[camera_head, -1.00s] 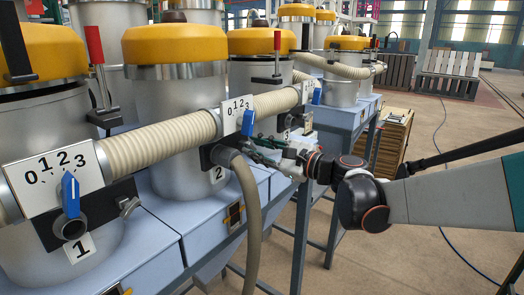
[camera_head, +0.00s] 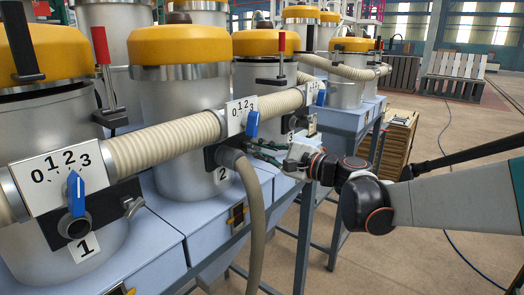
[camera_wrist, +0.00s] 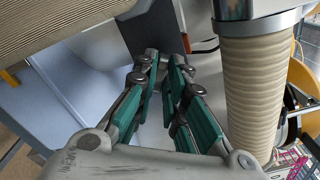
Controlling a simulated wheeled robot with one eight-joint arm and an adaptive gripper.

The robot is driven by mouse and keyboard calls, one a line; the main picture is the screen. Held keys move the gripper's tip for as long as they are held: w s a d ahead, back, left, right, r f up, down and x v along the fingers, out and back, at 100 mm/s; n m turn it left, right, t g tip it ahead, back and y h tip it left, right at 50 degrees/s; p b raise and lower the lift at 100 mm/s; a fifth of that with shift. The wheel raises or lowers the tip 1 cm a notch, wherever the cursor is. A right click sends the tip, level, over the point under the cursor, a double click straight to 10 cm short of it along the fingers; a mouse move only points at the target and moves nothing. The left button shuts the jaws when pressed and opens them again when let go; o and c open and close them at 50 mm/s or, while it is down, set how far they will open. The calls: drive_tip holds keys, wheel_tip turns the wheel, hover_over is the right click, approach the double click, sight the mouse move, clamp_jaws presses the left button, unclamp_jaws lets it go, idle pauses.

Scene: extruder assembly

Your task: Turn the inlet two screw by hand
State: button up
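The inlet two block (camera_head: 210,158) is dark and sits on the second tank above a label "2". A beige hose (camera_head: 250,195) bends down from it, and a blue lever (camera_head: 252,124) stands above on a 0-1-2-3 plate. My gripper (camera_head: 256,146) reaches in from the right, its tips close to the block's right side. In the wrist view my gripper (camera_wrist: 164,56) has two green-padded fingers standing apart, with the dark block (camera_wrist: 150,28) just beyond the tips. The inlet two screw is not clearly visible; I cannot tell whether the fingers touch it.
In the wrist view, the hose (camera_wrist: 255,95) runs close beside the right finger. A thick ribbed pipe (camera_head: 165,140) runs along the tanks. Inlet one's block (camera_head: 85,218) with its blue lever is at the front left. Open floor (camera_head: 440,240) lies to the right.

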drive_tip(key=shift+o, duration=1)
drive_tip(key=shift+d, duration=0.1)
drive_tip(key=shift+v, duration=2.95)
